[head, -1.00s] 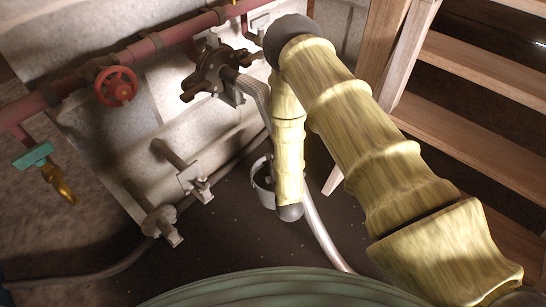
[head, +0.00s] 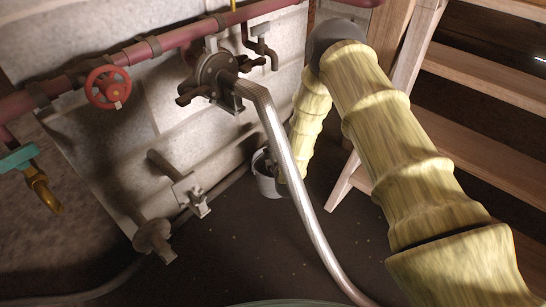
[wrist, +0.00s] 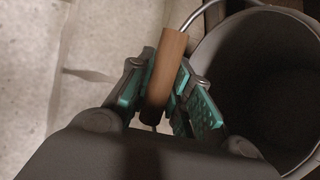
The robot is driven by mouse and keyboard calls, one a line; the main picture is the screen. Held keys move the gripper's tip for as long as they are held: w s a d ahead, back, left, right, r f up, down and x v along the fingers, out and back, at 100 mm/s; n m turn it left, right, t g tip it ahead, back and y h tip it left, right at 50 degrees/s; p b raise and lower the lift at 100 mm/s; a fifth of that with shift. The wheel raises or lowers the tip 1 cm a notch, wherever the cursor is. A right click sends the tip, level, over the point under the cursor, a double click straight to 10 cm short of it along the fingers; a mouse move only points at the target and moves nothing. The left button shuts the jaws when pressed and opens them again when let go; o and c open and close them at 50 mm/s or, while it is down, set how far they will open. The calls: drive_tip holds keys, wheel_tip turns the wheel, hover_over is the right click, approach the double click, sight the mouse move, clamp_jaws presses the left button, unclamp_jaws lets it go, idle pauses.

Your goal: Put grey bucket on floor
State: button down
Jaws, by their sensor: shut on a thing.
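The grey bucket (head: 267,182) is in the head view, low beside the pale block wall, partly hidden behind my arm. In the wrist view its round wall (wrist: 213,48) and dark inside fill the right side. Its wire bail carries a wooden grip (wrist: 165,68). My gripper (wrist: 162,92) is shut on this wooden grip, between its teal finger pads. In the head view my gripper is mostly hidden behind my arm. The dark floor (head: 240,245) lies around and below the bucket. I cannot tell whether the bucket's base touches it.
A red pipe (head: 150,48) with a red handwheel (head: 108,88) runs along the wall. A silver hose (head: 290,165) bends down from a dark valve fitting (head: 215,75) and passes close by the bucket. Wooden steps (head: 470,145) stand at the right. The front floor is mostly clear.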

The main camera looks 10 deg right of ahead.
wheel_tip(320, 180, down, 3)
drive_tip(key=shift+f+b, duration=0.15)
drive_tip(key=shift+b, duration=0.75)
drive_tip(key=c, duration=1.3)
unclamp_jaws()
drive_tip(key=shift+f, duration=0.15)
drive_tip(key=s+r+p, duration=0.1)
drive_tip(key=s, duration=0.3)
drive_tip(key=s+p, duration=0.2)
drive_tip(key=s, duration=0.2)
drive_tip(key=s+r+p, duration=0.1)
drive_tip(key=s, duration=0.3)
drive_tip(key=shift+r+p, duration=0.3)
